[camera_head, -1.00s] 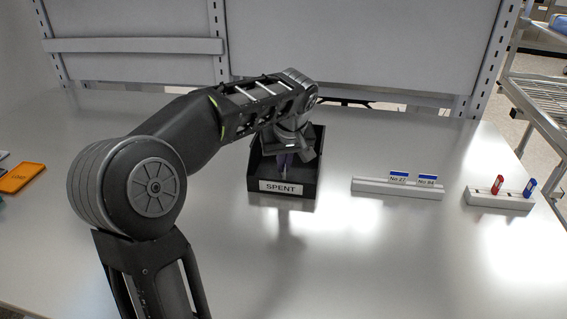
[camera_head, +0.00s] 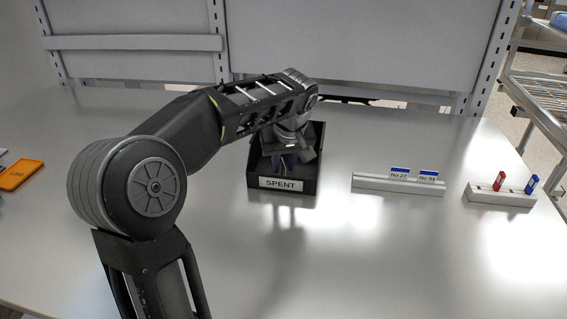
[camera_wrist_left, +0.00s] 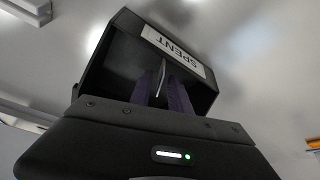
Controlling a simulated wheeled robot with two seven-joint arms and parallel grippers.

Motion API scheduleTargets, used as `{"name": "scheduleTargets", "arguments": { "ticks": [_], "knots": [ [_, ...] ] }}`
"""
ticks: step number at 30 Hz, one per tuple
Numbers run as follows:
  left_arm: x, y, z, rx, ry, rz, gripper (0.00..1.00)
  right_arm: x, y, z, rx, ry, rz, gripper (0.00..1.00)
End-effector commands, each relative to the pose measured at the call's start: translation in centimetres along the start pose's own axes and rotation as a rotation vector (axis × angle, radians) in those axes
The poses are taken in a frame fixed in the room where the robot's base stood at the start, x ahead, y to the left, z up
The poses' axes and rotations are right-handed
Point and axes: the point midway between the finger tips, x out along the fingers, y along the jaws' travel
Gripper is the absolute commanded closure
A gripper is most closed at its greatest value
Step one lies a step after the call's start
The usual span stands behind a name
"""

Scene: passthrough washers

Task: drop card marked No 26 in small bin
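The small black bin labelled SPENT (camera_head: 308,185) stands on the table in the middle of the head view. It also fills the middle of the left wrist view (camera_wrist_left: 110,62). My left gripper (camera_head: 285,163) points down into the bin. Its two purple fingers are apart in the left wrist view (camera_wrist_left: 162,88). A thin pale sliver (camera_wrist_left: 161,76), apparently a card seen edge-on, shows between the fingers against the bin's inside. Its marking cannot be read, and I cannot tell whether it touches the bin floor. My right gripper is not in view.
A white rack (camera_head: 398,186) right of the bin holds two blue-topped cards, one reading No 27. Another white rack (camera_head: 500,197) holds a red and a blue tag. An orange card-like piece (camera_head: 18,174) lies at the left. The front table is clear.

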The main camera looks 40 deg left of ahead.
Motion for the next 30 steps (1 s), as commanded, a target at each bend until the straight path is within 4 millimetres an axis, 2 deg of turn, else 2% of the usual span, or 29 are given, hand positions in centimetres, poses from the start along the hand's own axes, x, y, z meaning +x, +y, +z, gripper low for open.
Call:
{"name": "scheduleTargets", "arguments": {
  "ticks": [7, 11, 13, 24, 30],
  "knots": [
    [-0.4, 0.0, -0.2, 0.000, 0.000, 0.000, 0.77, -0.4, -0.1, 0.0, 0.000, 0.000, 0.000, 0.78],
    [-1.5, 0.0, -0.7, -0.001, 0.000, 0.000, 0.77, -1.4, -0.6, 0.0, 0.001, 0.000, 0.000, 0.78],
    [-2.2, 0.1, -0.6, 0.000, 0.004, 0.003, 0.77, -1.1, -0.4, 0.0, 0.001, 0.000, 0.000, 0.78],
    [-10.1, 0.1, -0.6, 0.000, 0.004, 0.004, 0.77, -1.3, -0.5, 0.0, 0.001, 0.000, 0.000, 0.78],
    [-12.7, 0.0, -0.5, 0.001, 0.001, 0.001, 0.77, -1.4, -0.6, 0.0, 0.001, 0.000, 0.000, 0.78]
  ]
}}
